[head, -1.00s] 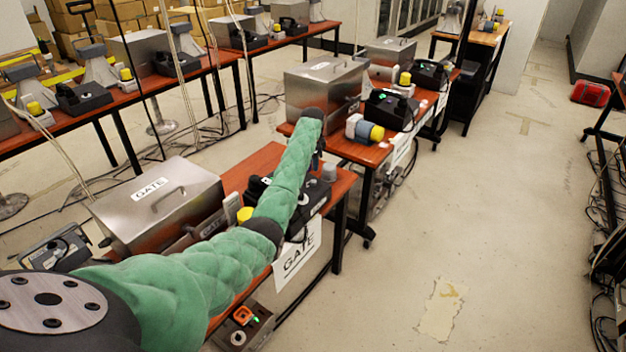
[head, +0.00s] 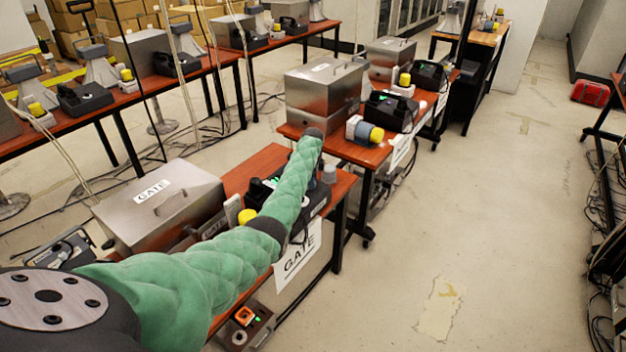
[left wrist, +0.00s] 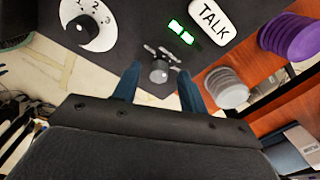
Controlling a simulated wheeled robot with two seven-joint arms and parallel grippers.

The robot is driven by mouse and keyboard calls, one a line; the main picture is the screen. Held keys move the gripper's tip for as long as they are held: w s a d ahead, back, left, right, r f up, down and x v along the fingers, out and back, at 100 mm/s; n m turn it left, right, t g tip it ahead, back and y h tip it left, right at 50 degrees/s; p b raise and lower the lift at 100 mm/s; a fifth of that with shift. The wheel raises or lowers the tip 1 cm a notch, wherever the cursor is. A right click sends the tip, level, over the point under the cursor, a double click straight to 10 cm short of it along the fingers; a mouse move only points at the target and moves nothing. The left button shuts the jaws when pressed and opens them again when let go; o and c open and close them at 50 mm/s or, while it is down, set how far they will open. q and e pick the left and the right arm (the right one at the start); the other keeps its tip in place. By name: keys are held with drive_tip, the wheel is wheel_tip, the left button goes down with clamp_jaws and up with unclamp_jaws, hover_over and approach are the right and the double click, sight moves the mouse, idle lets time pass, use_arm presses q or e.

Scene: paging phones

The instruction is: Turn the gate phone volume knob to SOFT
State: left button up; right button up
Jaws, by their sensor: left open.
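The gate phone (head: 257,190) is a black unit on the red table, above a paper GATE sign (head: 298,252). My green-sleeved left arm hides much of it in the head view. In the left wrist view the phone's dark panel (left wrist: 130,45) shows a small grey knob (left wrist: 160,72) with marks above it that are too small to read. My left gripper (left wrist: 160,70) is open, with its two blue fingers on either side of this knob. I cannot tell if they touch it.
On the panel are a numbered white dial (left wrist: 88,24), a lit green indicator (left wrist: 180,32) and a TALK button (left wrist: 211,19). A ribbed grey cylinder (left wrist: 227,90) and a purple one (left wrist: 290,38) stand beside it. A metal GATE box (head: 160,205) stands nearby.

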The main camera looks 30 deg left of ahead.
use_arm(q)
drive_tip(key=shift+f, duration=0.35)
clamp_jaws()
